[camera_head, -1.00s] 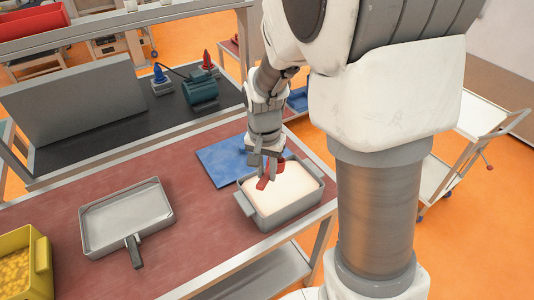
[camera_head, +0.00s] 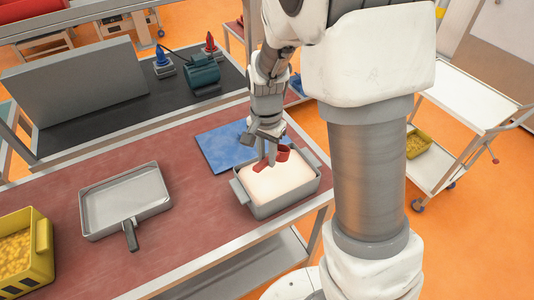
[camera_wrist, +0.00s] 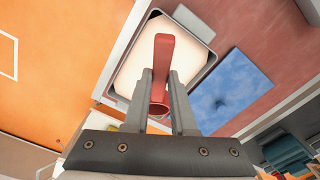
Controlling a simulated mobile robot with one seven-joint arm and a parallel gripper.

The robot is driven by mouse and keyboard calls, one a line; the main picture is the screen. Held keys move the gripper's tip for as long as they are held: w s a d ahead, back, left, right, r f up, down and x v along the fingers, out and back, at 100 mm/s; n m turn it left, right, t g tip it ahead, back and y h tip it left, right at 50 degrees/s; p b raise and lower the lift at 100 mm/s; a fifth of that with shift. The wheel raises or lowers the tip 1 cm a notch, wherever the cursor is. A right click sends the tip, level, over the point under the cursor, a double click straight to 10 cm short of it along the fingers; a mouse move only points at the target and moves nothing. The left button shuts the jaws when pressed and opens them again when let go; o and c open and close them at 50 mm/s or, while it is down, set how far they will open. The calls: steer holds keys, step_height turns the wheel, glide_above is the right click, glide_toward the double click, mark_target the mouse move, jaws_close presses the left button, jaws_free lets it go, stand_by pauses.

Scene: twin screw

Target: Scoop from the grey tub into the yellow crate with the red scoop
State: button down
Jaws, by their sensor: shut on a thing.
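The grey tub (camera_head: 276,207) stands at the right end of the red-brown table, filled with a pale cream material (camera_head: 277,181). My gripper (camera_head: 266,157) is over the tub and shut on the red scoop (camera_head: 283,154). In the wrist view the red scoop (camera_wrist: 162,60) lies between the two fingers (camera_wrist: 161,92), with the tub's pale contents (camera_wrist: 140,65) behind it. The scoop is at or just above the material; I cannot tell whether it touches or holds any. The yellow crate (camera_head: 42,250) is at the table's left front, with yellow pieces inside.
A grey metal pan (camera_head: 165,203) with a dark handle lies between crate and tub. A blue mat (camera_head: 222,148) lies behind the tub. A rear bench holds a grey panel (camera_head: 75,85), a green motor (camera_head: 202,73) and blue and red plugs. A white cart (camera_head: 465,95) stands at right.

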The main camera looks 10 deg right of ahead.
step_height(320, 180, down, 10)
steer(key=w+d+b, duration=0.1)
steer(key=b, duration=0.6)
steer(key=shift+w+d+r, duration=0.15)
steer(key=shift+w+d, duration=0.05)
steer(key=shift+w, duration=0.05)
stand_by(1.0)
steer(key=shift+s+a+r+t+h+p, duration=0.3)
steer(key=shift+r+p, duration=0.35)
steer(key=shift+r, duration=0.35)
steer(key=shift+s+a+r+t+h+p, duration=0.15)
steer(key=shift+r+t+h+p, duration=0.4)
steer(key=shift+r, duration=0.5)
steer(key=shift+s+a+r+t+h+p, duration=0.25)
steer(key=shift+r+p, duration=0.45)
steer(key=shift+r, duration=0.3)
steer(key=shift+s+r, duration=0.1)
steer(key=shift+r, duration=0.05)
steer(key=shift+a+t, duration=0.15)
steer(key=shift+t, duration=0.15)
